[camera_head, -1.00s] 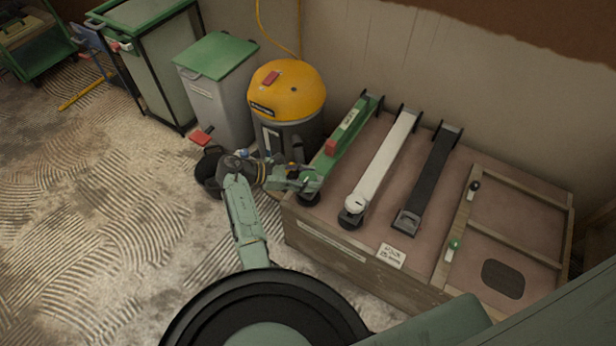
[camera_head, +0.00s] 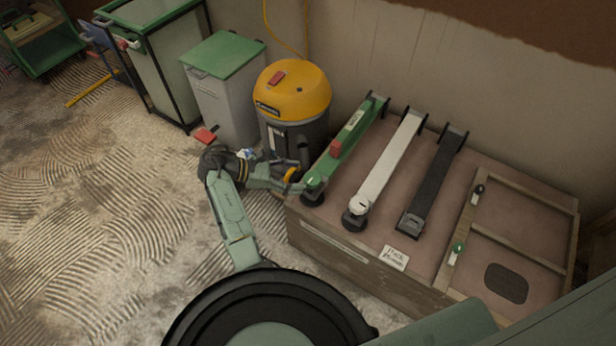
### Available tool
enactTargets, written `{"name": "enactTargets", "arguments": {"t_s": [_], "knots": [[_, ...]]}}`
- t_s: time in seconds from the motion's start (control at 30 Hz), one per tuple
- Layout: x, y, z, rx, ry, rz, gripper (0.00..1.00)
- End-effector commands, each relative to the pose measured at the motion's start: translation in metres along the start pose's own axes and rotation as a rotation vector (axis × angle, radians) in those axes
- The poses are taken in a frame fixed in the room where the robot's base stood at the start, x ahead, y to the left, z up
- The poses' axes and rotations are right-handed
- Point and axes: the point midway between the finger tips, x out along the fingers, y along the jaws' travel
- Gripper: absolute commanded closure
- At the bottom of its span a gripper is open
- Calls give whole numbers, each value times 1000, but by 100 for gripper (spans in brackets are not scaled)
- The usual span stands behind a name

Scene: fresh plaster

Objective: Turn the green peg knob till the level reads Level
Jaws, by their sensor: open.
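The green bar (camera_head: 341,152) lies on the wooden bench with a red block on it. Its near end carries a round green knob (camera_head: 314,184) on a dark base, with a small pale mark on top. My gripper (camera_head: 296,187) is open just left of this knob, low and roughly level with it; I cannot tell whether the fingertips touch it. A pale label (camera_head: 355,121) sits on the bar's far part; its writing is too small to read. I see no legible level reading.
A white bar (camera_head: 386,165) and a black bar (camera_head: 435,180) lie alongside. A wooden frame at right carries a small green ball handle (camera_head: 459,247) and a black one (camera_head: 479,189). A yellow-topped vacuum (camera_head: 291,95) stands close behind my arm.

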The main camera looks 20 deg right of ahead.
Motion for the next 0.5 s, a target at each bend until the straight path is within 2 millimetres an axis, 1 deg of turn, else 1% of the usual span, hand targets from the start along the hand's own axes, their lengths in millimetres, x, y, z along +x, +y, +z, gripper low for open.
{"name": "enactTargets", "arguments": {"t_s": [0.03, 0.1, 0.2, 0.33, 0.5], "knots": [[-12, 1, 0, 0, 1, 4, 35], [-26, 1, 0, 0, 1, 4, 35], [-42, 1, 0, 0, 1, 2, 35], [-54, 0, 0, 0, 1, 0, 35], [-59, 0, 0, 0, 0, -1, 35]]}}
